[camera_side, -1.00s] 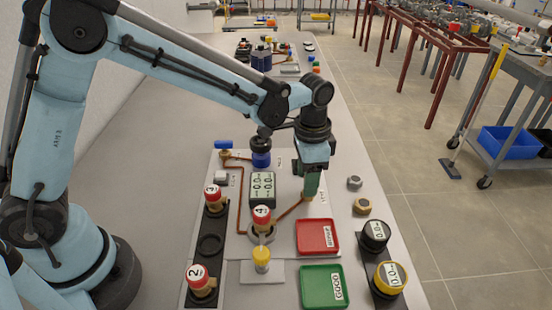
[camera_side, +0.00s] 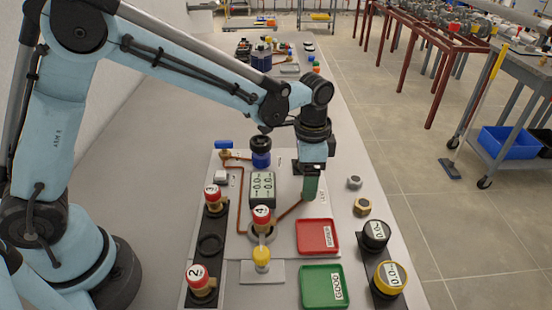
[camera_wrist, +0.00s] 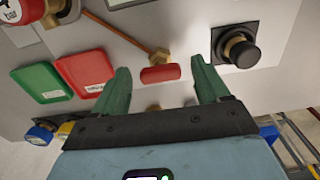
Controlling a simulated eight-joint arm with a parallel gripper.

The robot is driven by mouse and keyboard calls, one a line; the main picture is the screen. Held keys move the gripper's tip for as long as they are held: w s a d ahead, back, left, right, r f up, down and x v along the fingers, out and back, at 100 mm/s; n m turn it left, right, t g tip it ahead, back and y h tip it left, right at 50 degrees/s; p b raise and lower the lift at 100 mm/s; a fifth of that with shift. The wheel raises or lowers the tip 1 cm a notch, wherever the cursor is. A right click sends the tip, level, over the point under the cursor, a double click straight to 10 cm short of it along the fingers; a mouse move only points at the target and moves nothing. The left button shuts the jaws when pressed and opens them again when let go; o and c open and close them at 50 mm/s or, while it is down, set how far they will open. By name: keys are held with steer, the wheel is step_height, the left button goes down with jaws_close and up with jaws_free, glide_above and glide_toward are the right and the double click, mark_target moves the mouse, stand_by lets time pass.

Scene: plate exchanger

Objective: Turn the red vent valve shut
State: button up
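The red vent valve handle (camera_wrist: 160,74) is a short red bar on a brass fitting (camera_wrist: 162,56), at the end of a copper pipe, in the wrist view. My gripper (camera_wrist: 160,68) is open, its two green fingers apart on either side of the handle. A gap shows between the handle and each finger. In the side view my gripper (camera_side: 311,189) points down at the right end of the copper pipe, and the valve is hidden there by the fingers. How deep the fingertips reach beside the handle cannot be told.
A red tray (camera_side: 318,236) and a green tray (camera_side: 323,287) lie in front of my gripper. A display box (camera_side: 262,188) and a blue cylinder with black top (camera_side: 260,152) stand left. A black knob (camera_wrist: 241,52) stands right of the fingers in the wrist view. Gauges (camera_side: 375,235) stand at right.

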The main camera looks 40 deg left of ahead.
steer(key=shift+r, duration=0.1)
step_height(320, 180, up, 12)
stand_by(0.8)
steer(key=s+a+f+n+t, duration=0.2)
steer(key=s+a+n+t, duration=0.5)
steer(key=s+a, duration=0.6)
steer(key=shift+f+n, duration=0.25)
steer(key=shift+n, duration=0.85)
steer(key=shift+s, duration=0.1)
